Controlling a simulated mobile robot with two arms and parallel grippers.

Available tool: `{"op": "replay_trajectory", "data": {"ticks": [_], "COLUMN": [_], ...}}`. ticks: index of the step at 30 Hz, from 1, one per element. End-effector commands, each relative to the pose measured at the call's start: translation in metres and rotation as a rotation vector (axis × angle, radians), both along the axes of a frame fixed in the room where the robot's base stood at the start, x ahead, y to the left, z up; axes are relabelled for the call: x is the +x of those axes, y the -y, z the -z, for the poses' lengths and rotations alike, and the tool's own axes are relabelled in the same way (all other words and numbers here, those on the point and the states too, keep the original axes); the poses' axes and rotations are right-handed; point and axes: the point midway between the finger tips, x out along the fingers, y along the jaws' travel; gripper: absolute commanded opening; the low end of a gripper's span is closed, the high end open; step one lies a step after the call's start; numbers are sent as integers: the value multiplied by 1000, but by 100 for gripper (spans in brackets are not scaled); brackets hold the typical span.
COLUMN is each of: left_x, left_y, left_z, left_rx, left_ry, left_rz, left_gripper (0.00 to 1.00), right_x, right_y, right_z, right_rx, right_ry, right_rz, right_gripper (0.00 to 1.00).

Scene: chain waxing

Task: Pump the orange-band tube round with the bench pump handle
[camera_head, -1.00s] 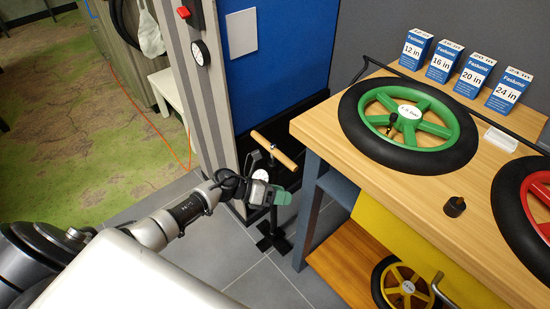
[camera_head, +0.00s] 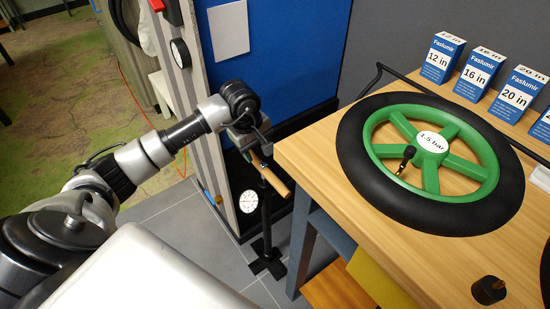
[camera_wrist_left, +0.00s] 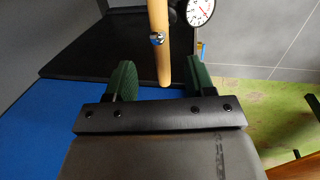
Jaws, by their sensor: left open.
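The bench pump stands on the floor at the left end of the workbench, with a wooden crossbar handle (camera_head: 274,180), a white gauge (camera_head: 249,201) and a black foot (camera_head: 266,262). My left gripper (camera_head: 256,142) is at the far end of the handle. In the left wrist view its open green fingers (camera_wrist_left: 160,76) stand on either side of the handle (camera_wrist_left: 157,45), with gaps on both sides. The gauge (camera_wrist_left: 200,10) shows there too. A black tyre (camera_head: 360,170) around a green wheel lies on the bench. Its dark valve piece (camera_head: 407,156) has an orange-gold base. I cannot tell which tube has the orange band.
Blue boxes (camera_head: 440,60) stand along the back of the workbench (camera_head: 315,150). A small dark capped piece (camera_head: 488,290) sits near its front edge. A grey striped post (camera_head: 208,170) and blue panel (camera_head: 280,50) stand close behind my left arm.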

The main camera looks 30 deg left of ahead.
Motion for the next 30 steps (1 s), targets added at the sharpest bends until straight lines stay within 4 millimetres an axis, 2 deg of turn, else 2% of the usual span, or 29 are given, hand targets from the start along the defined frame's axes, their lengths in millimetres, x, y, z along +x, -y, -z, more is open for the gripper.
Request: {"op": "replay_trajectory", "data": {"ticks": [5,15,19,24,30], "left_x": [1,12,16,18,19], "left_y": [0,6,7,7,7], "left_z": [10,72,90,103,106], "left_rx": [8,4,4,6,7], "left_ry": [-1,-3,-1,0,1], "left_rz": [4,3,2,2,3], "left_gripper": [54,54,54,54,54], "right_x": [1,14,20,24,25], "right_y": [0,-3,-3,-4,-4], "right_z": [-1,-10,-14,-18,-19], "right_rx": [0,1,2,3,2], "right_ry": [1,10,15,18,19], "right_rz": [0,2,3,3,3], "right_gripper": [43,43,43,43,43]}}
